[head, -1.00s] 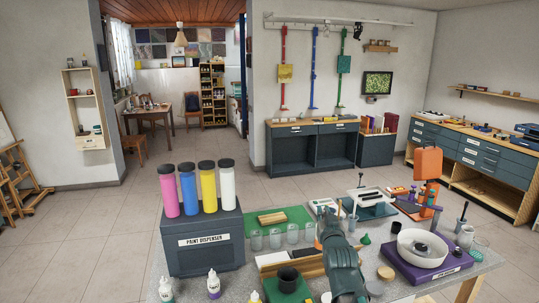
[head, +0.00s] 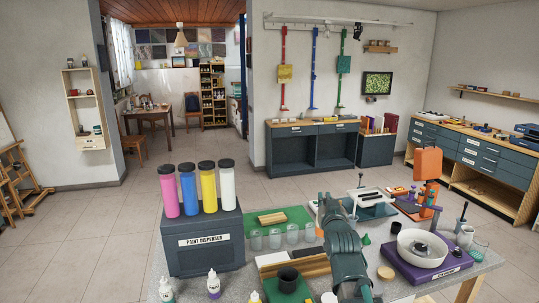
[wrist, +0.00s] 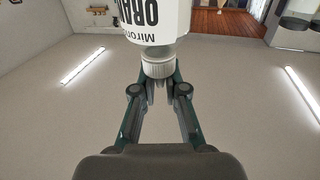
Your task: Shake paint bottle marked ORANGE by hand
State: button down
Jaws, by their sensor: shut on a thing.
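A white bottle (wrist: 158,22) with black lettering that begins "ORA" fills the top middle of the wrist view, cut off by the frame edge. Its white ridged cap (wrist: 158,64) faces my gripper. My gripper (wrist: 158,82) is shut at the cap, a finger on each side. In the head view my arm rises over the table, and its own links hide the fingers and the bottle.
A paint dispenser (head: 203,250) with pink, blue, yellow and white bottles stands at the left of the grey table. Several clear cups (head: 274,238) stand in a row beside my arm. A white bowl on a purple base (head: 430,268) is at the right.

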jog(key=shift+f, duration=3.9)
jog(key=shift+r, duration=0.2)
jog(key=shift+r, duration=3.65)
notch_tip(320, 180, down, 8)
jog(key=shift+r, duration=0.35)
